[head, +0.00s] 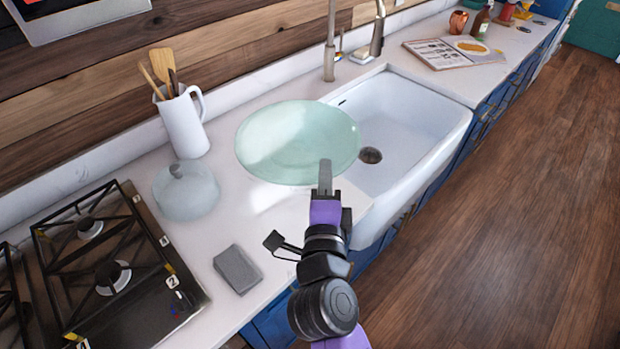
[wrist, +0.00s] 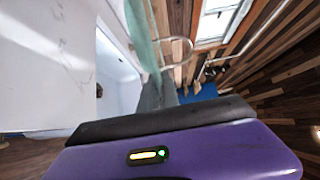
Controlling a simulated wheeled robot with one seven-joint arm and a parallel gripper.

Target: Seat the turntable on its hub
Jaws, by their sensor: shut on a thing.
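The turntable is a round, pale green glass plate (head: 290,140), seen in the head view above the counter and the left part of the sink. My gripper (head: 325,178) is shut on its near right rim and holds it roughly level. In the wrist view, the glass (wrist: 143,35) shows as a thin green strip seen edge-on, with a grey finger (wrist: 155,95) against it. I cannot make out the hub in either view.
A white farmhouse sink (head: 415,115) with a tall faucet (head: 330,45) lies behind the plate. A utensil jug (head: 183,125), clear dome (head: 186,192), grey block (head: 237,269) and gas hob (head: 105,260) stand to the left. An open book (head: 455,53) lies far right.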

